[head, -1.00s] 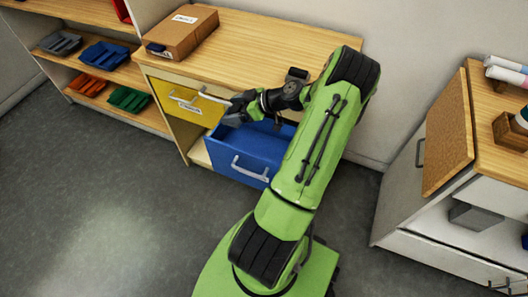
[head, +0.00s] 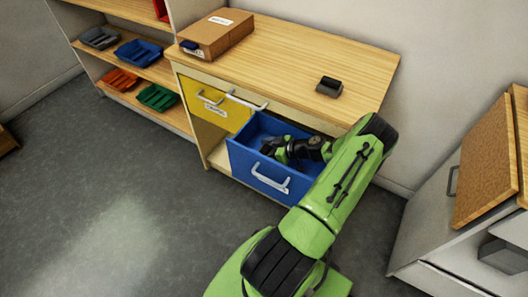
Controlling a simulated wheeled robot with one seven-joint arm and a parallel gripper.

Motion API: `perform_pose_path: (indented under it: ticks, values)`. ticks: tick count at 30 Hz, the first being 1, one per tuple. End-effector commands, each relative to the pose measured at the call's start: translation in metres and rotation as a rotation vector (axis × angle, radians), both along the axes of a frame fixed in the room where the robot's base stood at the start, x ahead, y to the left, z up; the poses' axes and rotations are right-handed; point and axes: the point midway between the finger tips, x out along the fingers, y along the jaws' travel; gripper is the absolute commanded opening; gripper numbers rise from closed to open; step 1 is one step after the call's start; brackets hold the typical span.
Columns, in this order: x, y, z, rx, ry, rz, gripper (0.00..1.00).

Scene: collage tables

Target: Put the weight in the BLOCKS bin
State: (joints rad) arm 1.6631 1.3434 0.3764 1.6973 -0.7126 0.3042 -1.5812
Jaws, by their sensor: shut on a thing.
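My gripper (head: 277,148) is low inside the open blue drawer bin (head: 240,158), below its rim. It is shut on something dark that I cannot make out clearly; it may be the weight. A yellow bin front (head: 207,102) with a handle and a white label is to the left of the blue one. I cannot read the label, and I see no readable BLOCKS label. A dark grey block-like thing (head: 329,86) with a raised black part sits on the wooden tabletop (head: 290,60). My arm hides the right part of the blue bin.
A cardboard box (head: 216,36) stands on the tabletop's left. Shelves at the left hold grey (head: 99,38), blue (head: 138,52), orange (head: 120,79) and green (head: 157,97) trays. A white cabinet (head: 440,225) with a corkboard (head: 487,163) is at the right. The floor at left is clear.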

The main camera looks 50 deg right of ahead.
Motion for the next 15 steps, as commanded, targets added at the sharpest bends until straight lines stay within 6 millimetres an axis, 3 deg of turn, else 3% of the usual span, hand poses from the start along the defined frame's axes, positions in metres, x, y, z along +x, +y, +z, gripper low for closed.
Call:
perform_pose_path:
  ticks: [9,10,13,15]
  values:
    - [0.0009,-0.0002,-0.0012,-0.001,-0.002,0.001,0.10]
    - [0.0002,0.0000,-0.0014,0.000,0.001,0.000,0.86]
    - [0.0003,0.0000,-0.0008,0.000,0.001,0.000,1.00]
    - [0.0002,0.0000,-0.0007,0.000,0.001,0.000,1.00]
